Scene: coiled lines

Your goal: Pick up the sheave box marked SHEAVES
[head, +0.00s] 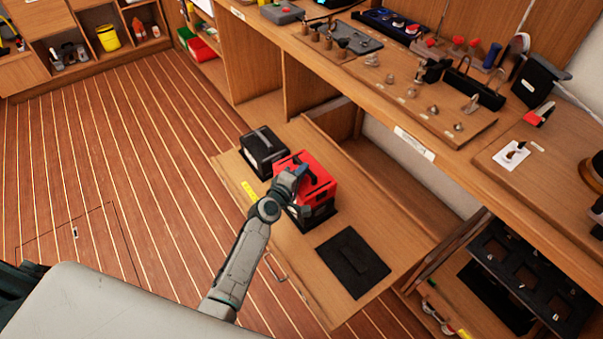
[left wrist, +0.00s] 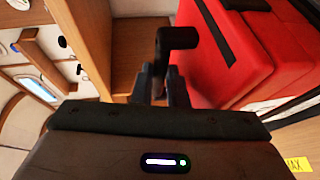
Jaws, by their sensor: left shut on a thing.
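A red box (head: 320,188) with a dark lower part sits on the low wooden shelf under the bench. Its marking cannot be read here. My left gripper (head: 300,172) is at the top of this box, on its left side. In the left wrist view the fingers (left wrist: 165,85) are closed on a black handle-like bar (left wrist: 178,39), beside the red box body (left wrist: 225,50). The join between bar and box is partly hidden by the fingers. My right gripper is not in view.
A black box (head: 262,150) stands close behind the red one. A flat black mat (head: 352,262) lies in front, with bare wood around it. The bench edge (head: 390,125) overhangs on the right. A yellow label (head: 249,190) is on the shelf edge.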

